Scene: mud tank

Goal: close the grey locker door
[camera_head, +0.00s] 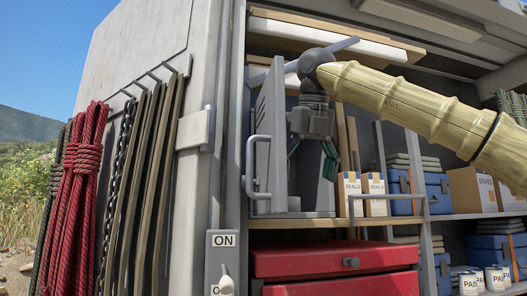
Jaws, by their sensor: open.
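The grey locker door (271,135) stands swung open on the upper shelf, seen at a steep angle, with a pale bar handle (251,168) on its left side. The grey locker (305,214) is behind and to the right of it, its inside largely hidden by my gripper. My gripper (311,162) points down in front of the locker, just right of the door. Its dark fingers with greenish tips are spread, with nothing seen between them. I cannot tell whether it touches the door.
A red drawer cabinet (335,260) is below the shelf. A metal rail (387,197) runs before small boxes (350,190) to the right. Blue cases (403,188) and paint cans (480,280) stand farther right. An ON switch panel (222,262) and hanging red rope (80,180) are at left.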

